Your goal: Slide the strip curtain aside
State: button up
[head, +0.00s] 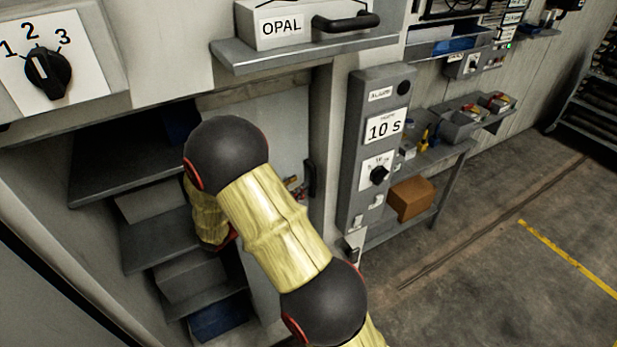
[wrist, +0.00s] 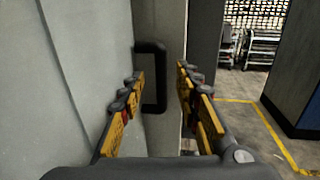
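I cannot make out a strip curtain with hanging strips in either view. In the wrist view, my gripper (wrist: 159,76) is open, its yellow and black fingers spread apart. A black bar handle (wrist: 163,78) on a pale grey panel (wrist: 85,75) shows between the fingertips. The fingers are not closed on it, and I cannot tell how deep it sits between them. In the head view, a dark handle (head: 309,180) shows at the right side of the open cabinet.
Shelves (head: 150,245) with boxes fill the cabinet's left side. A ledge (head: 300,52) with an OPAL box (head: 285,28) overhangs the opening. A grey control box (head: 375,150) stands to the right, with a bench and cardboard box (head: 411,199) behind. Floor (head: 480,265) at right is clear.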

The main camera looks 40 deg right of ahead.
aim_at(308, 178)
jog(key=shift+s+d, duration=0.1)
jog(key=shift+d, duration=2.7)
jog(key=c, duration=0.3)
grip_shut()
